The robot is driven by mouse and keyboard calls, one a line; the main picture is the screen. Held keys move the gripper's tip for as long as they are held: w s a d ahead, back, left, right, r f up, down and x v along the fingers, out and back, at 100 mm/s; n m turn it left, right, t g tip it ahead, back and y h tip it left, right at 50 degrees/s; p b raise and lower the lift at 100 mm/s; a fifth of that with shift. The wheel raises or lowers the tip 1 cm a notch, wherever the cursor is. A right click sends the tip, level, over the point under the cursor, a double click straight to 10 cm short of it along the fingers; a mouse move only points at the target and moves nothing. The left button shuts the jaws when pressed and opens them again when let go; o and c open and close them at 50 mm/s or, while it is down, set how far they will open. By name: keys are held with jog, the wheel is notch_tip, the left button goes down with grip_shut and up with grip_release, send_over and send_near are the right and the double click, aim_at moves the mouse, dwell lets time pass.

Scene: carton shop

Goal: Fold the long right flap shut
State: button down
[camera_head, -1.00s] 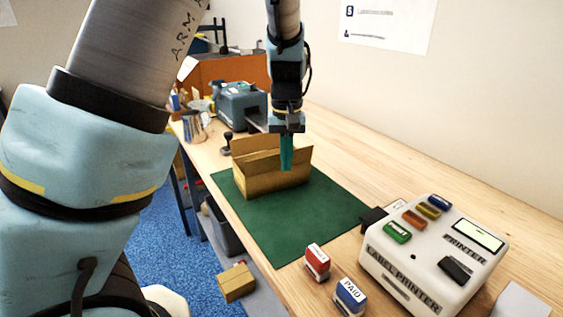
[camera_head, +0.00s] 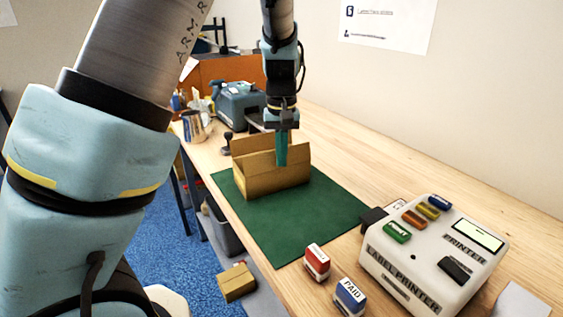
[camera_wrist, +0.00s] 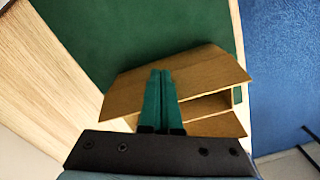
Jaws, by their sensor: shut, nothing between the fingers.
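The brown carton (camera_head: 262,182) sits on the green mat (camera_head: 300,222), with its top at least partly open. In the wrist view two long flaps show: a wide one (camera_wrist: 205,78) and a narrower one (camera_wrist: 218,126), with a dark gap between them. A raised flap (camera_head: 256,143) shows at the far side in the head view. My gripper (camera_head: 281,164) is shut and empty, teal fingers pointing down at the carton's top. In the wrist view its fingertips (camera_wrist: 160,73) overlap the wide flap; I cannot tell whether they touch it.
A label printer (camera_head: 430,255) stands at the near right, with red (camera_head: 317,262) and blue (camera_head: 349,296) stamps beside it. A grey machine (camera_head: 238,103) stands behind the carton. The mat is clear in front of the carton.

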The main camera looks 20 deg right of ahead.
jog(key=shift+w+a, duration=0.15)
jog(key=shift+w, duration=0.95)
notch_tip(320, 180, up, 6)
jog(key=w+p, duration=0.1)
jog(key=p, duration=0.4)
jog(key=shift+r+p, duration=0.25)
jog(key=shift+p, duration=0.1)
jog(key=shift+a, duration=0.15)
